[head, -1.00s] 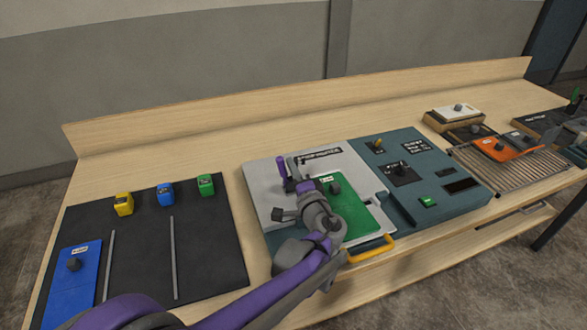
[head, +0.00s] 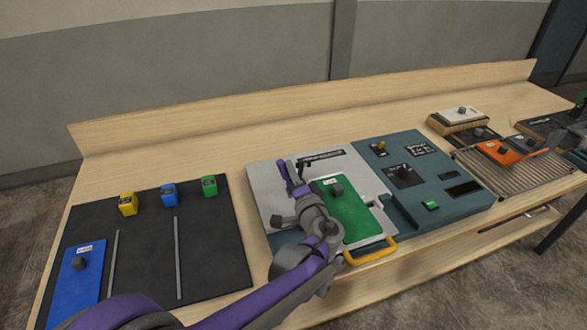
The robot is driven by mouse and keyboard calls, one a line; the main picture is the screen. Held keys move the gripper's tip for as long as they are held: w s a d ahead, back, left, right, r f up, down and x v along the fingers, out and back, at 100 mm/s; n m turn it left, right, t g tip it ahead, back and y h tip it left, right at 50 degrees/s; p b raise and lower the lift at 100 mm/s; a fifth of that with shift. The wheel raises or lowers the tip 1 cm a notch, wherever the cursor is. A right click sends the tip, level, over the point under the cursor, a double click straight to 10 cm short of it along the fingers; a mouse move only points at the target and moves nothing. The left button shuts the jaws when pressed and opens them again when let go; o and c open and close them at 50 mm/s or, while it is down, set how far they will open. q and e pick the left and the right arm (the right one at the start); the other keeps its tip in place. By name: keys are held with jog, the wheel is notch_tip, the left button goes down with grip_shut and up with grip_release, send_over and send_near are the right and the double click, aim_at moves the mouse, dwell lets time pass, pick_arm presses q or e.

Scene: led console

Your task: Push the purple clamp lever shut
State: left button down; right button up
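The purple clamp lever (head: 284,171) stands up from the light grey plate at the left of the console, near its upper left part. My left gripper (head: 297,193) is over the plate, just in front of the lever's lower part. It overlaps the lever in the picture, so I cannot tell whether they touch. The gripper is small and partly hidden by its own wrist, and I cannot tell whether its fingers are open or shut. The lever's base is hidden behind it. My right gripper is not in view.
A green board (head: 348,207) with a dark knob lies on the plate, beside a yellow handle (head: 372,251). The teal console panel (head: 455,205) is to the right. A black mat (head: 205,255) with small coloured blocks lies left. An orange board (head: 508,152) sits on a rack.

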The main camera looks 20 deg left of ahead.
pick_arm(q)
jog(key=shift+s+a+n+p, duration=0.4)
jog(key=shift+a+n, duration=0.3)
jog(key=shift+n, duration=0.4)
jog(key=shift+s+a+f+n, duration=0.2)
jog(key=shift+s+a+n, duration=0.15)
jog(key=shift+n, duration=0.55)
jog(key=a+n, duration=0.1)
jog(key=n, duration=0.1)
jog(key=s+f+n, duration=0.1)
jog(key=shift+a+f+n, duration=0.15)
jog(key=shift+a+n, duration=0.25)
jog(key=shift+s+a+f, duration=0.3)
jog(key=shift+a+f, duration=0.05)
jog(key=shift+f, duration=0.2)
jog(key=shift+s+a+f, duration=0.25)
jog(key=shift+a+f, duration=0.1)
jog(key=shift+f, duration=0.15)
jog(key=shift+f, duration=0.1)
